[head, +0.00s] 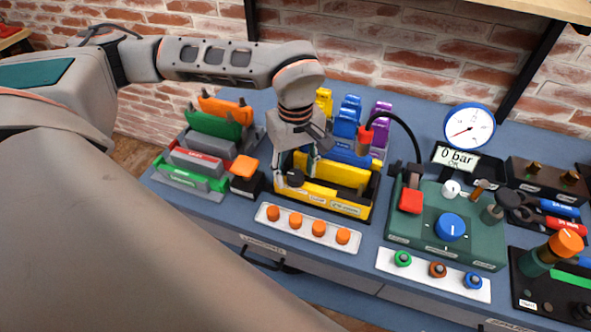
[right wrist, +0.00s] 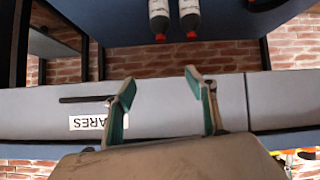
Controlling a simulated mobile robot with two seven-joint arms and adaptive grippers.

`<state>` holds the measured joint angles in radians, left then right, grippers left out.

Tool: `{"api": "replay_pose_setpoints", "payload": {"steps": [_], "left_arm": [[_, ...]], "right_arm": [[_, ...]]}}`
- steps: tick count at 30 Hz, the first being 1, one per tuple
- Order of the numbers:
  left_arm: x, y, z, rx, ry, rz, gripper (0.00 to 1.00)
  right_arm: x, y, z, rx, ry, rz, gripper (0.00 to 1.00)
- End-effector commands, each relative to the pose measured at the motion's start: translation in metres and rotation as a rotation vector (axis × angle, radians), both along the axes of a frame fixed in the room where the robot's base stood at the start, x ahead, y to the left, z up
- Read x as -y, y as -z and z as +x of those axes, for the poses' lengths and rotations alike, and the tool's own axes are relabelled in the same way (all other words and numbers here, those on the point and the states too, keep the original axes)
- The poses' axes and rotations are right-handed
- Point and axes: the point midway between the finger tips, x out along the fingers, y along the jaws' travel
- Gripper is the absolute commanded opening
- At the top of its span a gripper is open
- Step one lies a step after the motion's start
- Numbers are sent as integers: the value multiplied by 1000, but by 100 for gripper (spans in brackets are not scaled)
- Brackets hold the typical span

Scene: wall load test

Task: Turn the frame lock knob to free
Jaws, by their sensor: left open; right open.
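A black and yellow frame (head: 335,207) holding upright yellow plates stands on the blue bench in the head view. A round black knob (head: 294,178) shows at its left side, and I take this to be the frame lock knob. Its pointer and marking are too small to read. My left gripper (head: 303,157) points down just above the knob, open; whether a finger touches it I cannot tell. My right gripper (right wrist: 168,100) is open and empty in the right wrist view, in front of a grey drawer front. It is away from the frame.
A strip with orange knobs (head: 308,228) lies before the frame. A green box with a blue knob (head: 450,227) and a gauge (head: 469,128) stand right. The right wrist view shows a drawer handle (right wrist: 88,99) and bottles (right wrist: 189,15).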

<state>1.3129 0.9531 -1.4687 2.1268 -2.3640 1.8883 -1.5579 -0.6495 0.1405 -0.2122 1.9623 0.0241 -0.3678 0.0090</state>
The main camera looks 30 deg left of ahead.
Motion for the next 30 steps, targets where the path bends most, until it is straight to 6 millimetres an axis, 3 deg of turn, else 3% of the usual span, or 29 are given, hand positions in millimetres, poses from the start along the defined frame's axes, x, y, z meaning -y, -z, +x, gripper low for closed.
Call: {"api": "replay_pose_setpoints", "payload": {"steps": [5,9,10,20,30], "left_arm": [[0,0,0,0,0,0,45],[0,0,0,0,0,0,9],[0,0,0,0,0,0,7],[0,0,0,0,-27,0,7],[0,-1,1,2,-227,0,7]], "right_arm": [[0,0,0,0,0,0,56],[0,0,0,0,0,0,56],[0,0,0,0,0,0,56],[0,1,0,0,0,0,56],[0,4,0,-1,0,1,56]]}}
